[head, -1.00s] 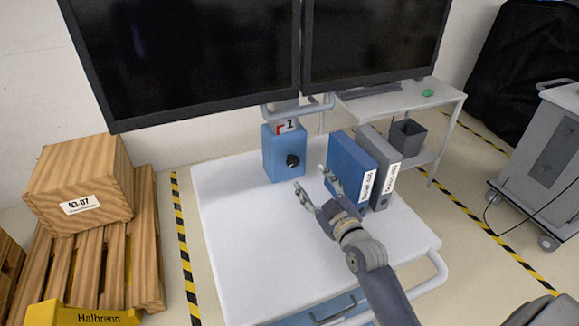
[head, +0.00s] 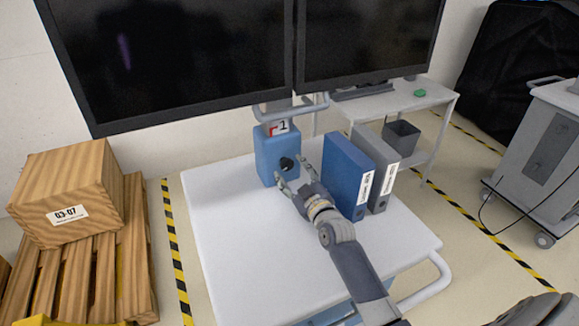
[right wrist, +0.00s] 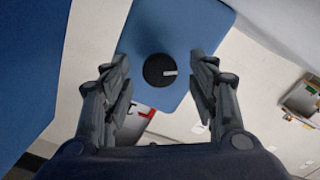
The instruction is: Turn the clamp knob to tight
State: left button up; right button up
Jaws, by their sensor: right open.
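The clamp knob (head: 287,163) is a round black knob on the front of a blue box (head: 266,150) at the back of the white cart top. In the right wrist view the knob (right wrist: 159,70) shows a white pointer mark toward the right, and it lies between the fingers and beyond their tips. My right gripper (head: 290,173) is open in front of the knob; in the right wrist view its fingers (right wrist: 161,75) stand apart on either side, with nothing between them seen gripped. My left gripper is not in view.
A blue binder (head: 345,175) and a grey binder (head: 382,160) stand just right of my right gripper. Two dark monitors (head: 180,60) hang above the cart (head: 240,240). A label marked 1 (head: 282,127) sits above the box. The cart's left side is clear.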

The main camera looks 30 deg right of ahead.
jog(key=shift+w, duration=1.1)
jog(key=shift+d, duration=0.1)
jog(key=c, duration=1.1)
jog(key=shift+o, duration=0.2)
